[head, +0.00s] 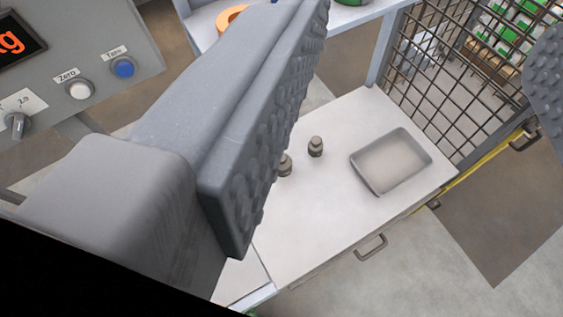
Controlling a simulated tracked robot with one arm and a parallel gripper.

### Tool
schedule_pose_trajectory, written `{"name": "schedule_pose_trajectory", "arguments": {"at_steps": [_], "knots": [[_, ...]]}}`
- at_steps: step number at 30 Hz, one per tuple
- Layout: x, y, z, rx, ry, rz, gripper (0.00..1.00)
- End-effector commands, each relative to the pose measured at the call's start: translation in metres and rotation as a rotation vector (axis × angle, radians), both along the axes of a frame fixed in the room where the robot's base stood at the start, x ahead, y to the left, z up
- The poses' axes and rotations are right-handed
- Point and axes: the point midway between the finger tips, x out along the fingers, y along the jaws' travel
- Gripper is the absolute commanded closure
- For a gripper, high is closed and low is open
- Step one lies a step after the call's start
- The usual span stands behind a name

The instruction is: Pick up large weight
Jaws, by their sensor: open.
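Two small grey-brown knobbed weights stand upright on a white tabletop (330,210). One weight (316,147) is in full view. The other weight (286,166) is to its lower left and partly hidden behind my left finger, so I cannot tell surely which is larger. My gripper (425,100) is open. Its big grey studded left finger fills the left middle of the view, and its right finger shows only at the right edge. Both weights are beyond the fingers, well apart from the pads, and nothing is held.
A shallow grey tray (392,160), empty, sits right of the weights. A wire mesh fence (440,75) rises behind the table. A control panel (75,55) with buttons is at the upper left. A drawer handle (371,248) juts from the table front. A shelf (375,15) stands at the back.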

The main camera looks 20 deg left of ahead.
Motion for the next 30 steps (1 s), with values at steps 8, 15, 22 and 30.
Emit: {"name": "schedule_pose_trajectory", "arguments": {"at_steps": [8, 15, 22, 30], "knots": [[0.072, 0.042, -0.079, 0.048, 0.024, 0.086, 0.47], [0.144, 0.090, -0.199, 0.114, 0.051, 0.145, 0.47], [0.181, 0.127, -0.325, 0.144, 0.084, 0.136, 0.47], [0.184, 0.151, -0.476, 0.105, 0.136, 0.072, 0.47]]}}
